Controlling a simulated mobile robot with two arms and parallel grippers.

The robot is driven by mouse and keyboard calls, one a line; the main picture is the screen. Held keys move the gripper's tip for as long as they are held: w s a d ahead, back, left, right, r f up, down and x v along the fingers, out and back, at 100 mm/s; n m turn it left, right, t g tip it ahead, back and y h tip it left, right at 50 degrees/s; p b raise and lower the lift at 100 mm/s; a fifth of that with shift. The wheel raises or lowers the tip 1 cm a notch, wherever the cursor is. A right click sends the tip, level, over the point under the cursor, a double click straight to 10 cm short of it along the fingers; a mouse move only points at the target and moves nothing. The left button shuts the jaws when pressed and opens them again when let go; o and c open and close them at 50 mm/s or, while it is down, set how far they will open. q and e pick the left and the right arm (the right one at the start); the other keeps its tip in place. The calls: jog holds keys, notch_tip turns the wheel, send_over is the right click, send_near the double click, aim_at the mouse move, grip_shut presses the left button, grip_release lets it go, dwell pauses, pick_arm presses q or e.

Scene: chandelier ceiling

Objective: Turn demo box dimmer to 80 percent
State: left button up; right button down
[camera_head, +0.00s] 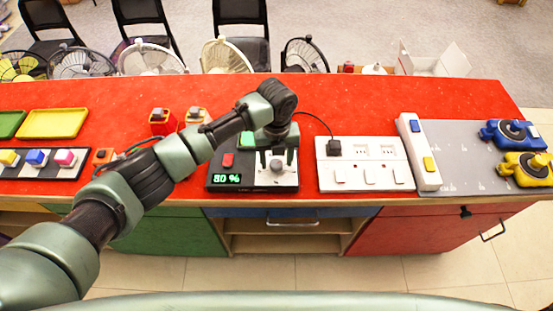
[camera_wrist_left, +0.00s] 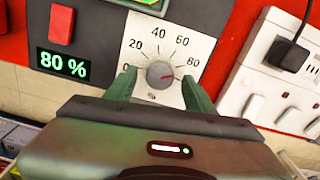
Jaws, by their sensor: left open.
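The demo box (camera_head: 214,181) is a black unit on the red counter, with a red switch, a green display and a white dial plate. Its display (camera_wrist_left: 63,65) reads 80 %. In the head view my left gripper (camera_head: 277,158) is over the dial plate. My right gripper is not in view.
A white socket panel (camera_head: 364,178) with a black plug (camera_head: 334,148) stands right of the box. A white power strip (camera_head: 417,150) lies further right. Yellow and green trays (camera_head: 53,124) are at the left. A cable runs behind the box.

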aim_at(276, 164)
pick_arm(q)
notch_tip(276, 164, up, 7)
jog(key=shift+r+b, duration=0.2)
jog(key=shift+b, duration=0.55)
